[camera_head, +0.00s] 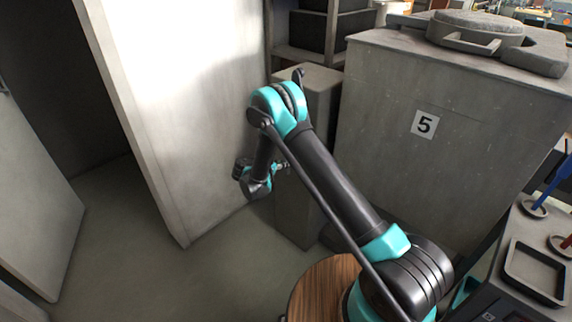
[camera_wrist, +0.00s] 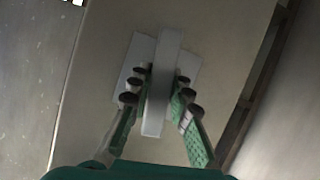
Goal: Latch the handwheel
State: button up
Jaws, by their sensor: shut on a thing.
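A pale grey upright bar (camera_wrist: 168,60) stands out from a lighter square plate (camera_wrist: 140,57) on a grey panel in the wrist view. My gripper (camera_wrist: 162,84) has its green fingers with dark pads on either side of this bar, shut on it. In the head view my gripper (camera_head: 282,167) is low, beside the narrow grey pedestal (camera_head: 310,110), and the bar is too small to make out there. I see no round wheel at my gripper, and I cannot tell whether the bar is part of the handwheel.
A large grey cabinet marked 5 (camera_head: 400,140) stands right of the pedestal, with a round lid (camera_head: 475,28) on top. A tall pale panel (camera_head: 180,110) stands left of my arm. Bare floor (camera_head: 215,270) lies in front. A black tray (camera_head: 535,272) is at right.

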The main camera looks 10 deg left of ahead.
grip_shut()
jog(key=n+g+h, duration=0.1)
jog(key=n, duration=0.1)
jog(key=shift+a+n, duration=0.1)
jog(key=shift+n, duration=0.2)
jog(key=n+h, duration=0.2)
jog(key=n, duration=0.1)
jog(key=shift+g, duration=0.4)
jog(key=n+h, duration=0.2)
jog(key=n, duration=0.1)
jog(key=shift+n, duration=0.4)
jog(key=shift+n+t+h, duration=0.3)
jog(key=shift+n+h, duration=0.4)
jog(key=shift+n, duration=0.7)
jog(key=o, duration=0.9)
grip_release()
